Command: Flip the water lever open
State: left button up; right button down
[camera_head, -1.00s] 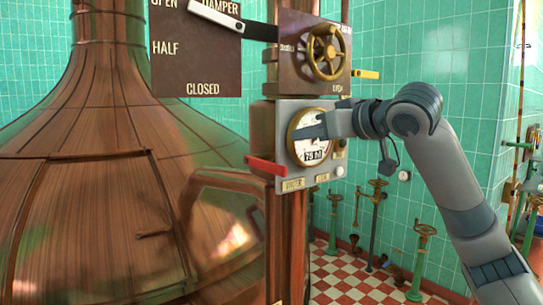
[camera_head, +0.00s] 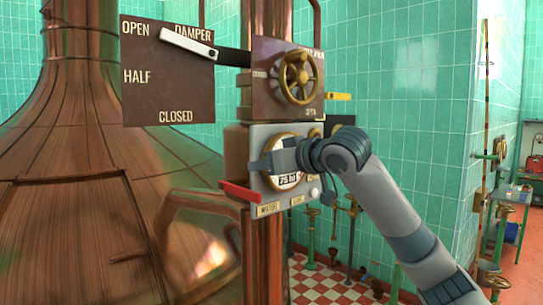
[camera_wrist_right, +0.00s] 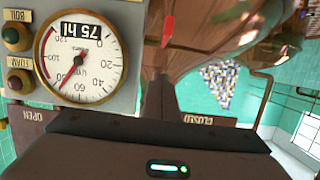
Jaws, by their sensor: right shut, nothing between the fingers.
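The red lever (camera_head: 241,192) sticks out to the left from the lower left of the grey gauge box (camera_head: 257,140), above a small plate that seems to read WATER (camera_head: 270,209). My right gripper (camera_head: 256,165) is shut and empty. In the head view it crosses the round gauge (camera_head: 286,180), its tips just above the lever; I see no contact. In the right wrist view the dark shut fingers (camera_wrist_right: 158,98) point toward the copper, with a red piece, likely the lever's end (camera_wrist_right: 168,30), beyond them. The gauge (camera_wrist_right: 82,55) appears upside down there. My left gripper is not in view.
A brass handwheel box (camera_head: 299,78) with a yellow lever (camera_head: 338,97) sits above the gauge box. The damper plate (camera_head: 150,95) with its white-handled lever (camera_head: 188,41) is at upper left. The large copper kettle (camera_head: 70,200) fills the left side.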

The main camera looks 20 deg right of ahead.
aim_at(251, 191)
jog(key=p+x, duration=0.1)
jog(key=x, duration=0.2)
jog(key=shift+w+a+r, duration=0.1)
jog(key=shift+w+r, duration=0.05)
jog(key=shift+w, duration=0.05)
notch_tip(251, 191, down, 2)
jog(key=shift+f+p, duration=0.15)
jog(key=shift+p, duration=0.5)
jog(key=shift+s+f+p, duration=0.1)
jog(key=shift+f+p, duration=0.3)
jog(key=shift+f, duration=0.65)
